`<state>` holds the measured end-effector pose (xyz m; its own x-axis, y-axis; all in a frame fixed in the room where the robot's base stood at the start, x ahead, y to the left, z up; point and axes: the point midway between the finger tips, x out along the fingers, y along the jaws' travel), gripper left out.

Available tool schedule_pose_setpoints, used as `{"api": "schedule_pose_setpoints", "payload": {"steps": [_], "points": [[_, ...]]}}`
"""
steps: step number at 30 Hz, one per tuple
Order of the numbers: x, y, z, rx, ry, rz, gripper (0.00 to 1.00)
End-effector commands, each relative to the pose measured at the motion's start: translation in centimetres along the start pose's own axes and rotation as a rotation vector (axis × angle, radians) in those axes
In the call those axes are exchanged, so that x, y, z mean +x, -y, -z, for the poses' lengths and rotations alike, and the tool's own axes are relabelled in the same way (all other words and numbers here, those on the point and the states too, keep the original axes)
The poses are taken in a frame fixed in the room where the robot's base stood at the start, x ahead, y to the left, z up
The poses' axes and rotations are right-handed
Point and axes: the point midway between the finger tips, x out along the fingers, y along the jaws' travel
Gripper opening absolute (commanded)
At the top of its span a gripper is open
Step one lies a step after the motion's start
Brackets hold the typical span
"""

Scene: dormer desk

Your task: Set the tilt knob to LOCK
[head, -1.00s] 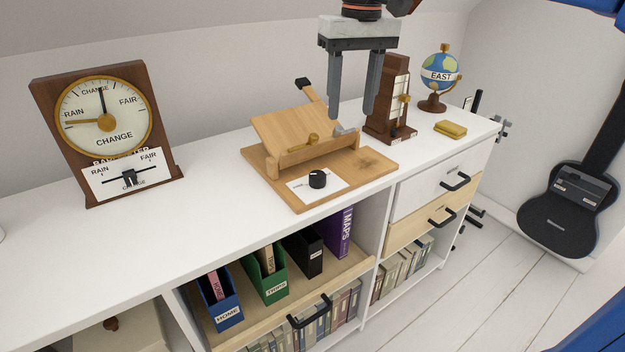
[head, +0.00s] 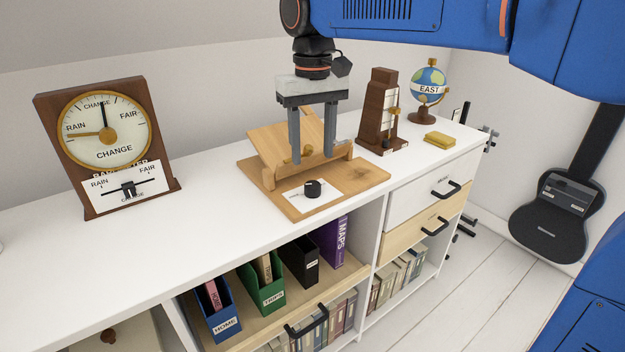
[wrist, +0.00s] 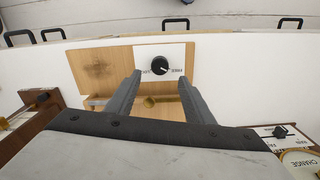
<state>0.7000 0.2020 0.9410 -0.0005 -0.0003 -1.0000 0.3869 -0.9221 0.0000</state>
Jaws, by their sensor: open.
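The tilt knob (head: 312,188) is a small black round knob on a white label plate (head: 326,201) at the front of a wooden stand (head: 366,177) with a tilted board. In the wrist view the knob (wrist: 159,68) sits between two printed words, too small to read surely, with a pale mark on its face. My gripper (head: 312,156) is open and empty, fingers pointing down above the stand, behind and above the knob. In the wrist view its fingers (wrist: 158,84) spread either side, with the knob beyond their tips. The fingers hide part of the tilted board.
A barometer (head: 105,140) stands at the left of the white cabinet top. A wooden tower-like instrument (head: 379,110), a yellow block (head: 439,139) and a globe (head: 428,85) stand right of the stand. The white top between barometer and stand is clear.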

Motion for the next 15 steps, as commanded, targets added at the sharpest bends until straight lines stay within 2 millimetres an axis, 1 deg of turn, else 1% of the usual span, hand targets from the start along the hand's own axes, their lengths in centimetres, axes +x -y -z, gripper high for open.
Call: {"api": "schedule_pose_setpoints", "payload": {"steps": [1,3,9,15], "points": [[1.0,0.0,0.0,0.0,0.002,0.0,0.48],[2.2,0.0,-0.1,0.0,0.002,0.0,0.48],[5.5,0.0,0.0,0.0,0.001,0.0,0.48],[7.6,0.0,0.0,0.0,0.001,0.0,0.48]]}}
